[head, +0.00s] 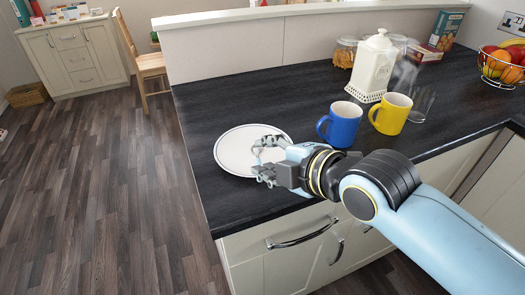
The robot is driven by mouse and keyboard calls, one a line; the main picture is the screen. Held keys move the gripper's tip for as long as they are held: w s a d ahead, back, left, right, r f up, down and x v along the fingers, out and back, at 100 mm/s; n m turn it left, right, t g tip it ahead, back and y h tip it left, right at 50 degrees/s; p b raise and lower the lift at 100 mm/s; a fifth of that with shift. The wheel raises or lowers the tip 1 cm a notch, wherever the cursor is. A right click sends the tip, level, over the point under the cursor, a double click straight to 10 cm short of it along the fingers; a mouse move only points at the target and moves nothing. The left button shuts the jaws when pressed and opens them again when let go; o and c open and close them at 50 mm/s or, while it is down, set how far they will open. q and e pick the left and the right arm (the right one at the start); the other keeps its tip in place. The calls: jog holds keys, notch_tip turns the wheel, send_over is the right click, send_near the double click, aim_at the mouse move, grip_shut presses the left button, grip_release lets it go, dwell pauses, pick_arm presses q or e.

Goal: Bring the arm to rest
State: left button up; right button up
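My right arm (430,225) comes in from the lower right and reaches over the dark worktop. Its gripper (258,163) is over the near right part of a white plate (233,150) with a dark rim line. The two fingers are spread apart with nothing seen between them. I cannot tell whether they touch the plate. The gripper hides part of the plate's right side. My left gripper is not in view.
A blue mug (341,125) and a yellow mug (390,114) stand just beyond my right wrist. Behind them are a white lidded canister (372,68) and jars. A fruit basket (503,66) is at the far right. The worktop (210,105) is clear behind the plate.

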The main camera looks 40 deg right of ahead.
jog(key=s+d+f+m+g+h, duration=0.1)
jog(key=s+d+m+g, duration=0.2)
jog(key=s+m+g, duration=0.9)
jog(key=s+d+f+m+t+b, duration=0.1)
jog(key=s+f+m+b, duration=0.2)
jog(key=f, duration=1.4)
jog(key=s+d+f+t+b, duration=0.1)
jog(key=s+f+b, duration=0.25)
jog(key=f, duration=1.25)
jog(key=s+f+g+b, duration=0.1)
jog(key=s+f+b, duration=0.2)
jog(key=s+f, duration=0.6)
jog(key=s+d+f+b, duration=0.1)
jog(key=s+f+b, duration=0.3)
jog(key=s+f, duration=0.4)
notch_tip(320, 180, down, 7)
jog(key=shift+s+r+g, duration=0.15)
jog(key=shift+s+g, duration=0.2)
jog(key=shift+g, duration=0.05)
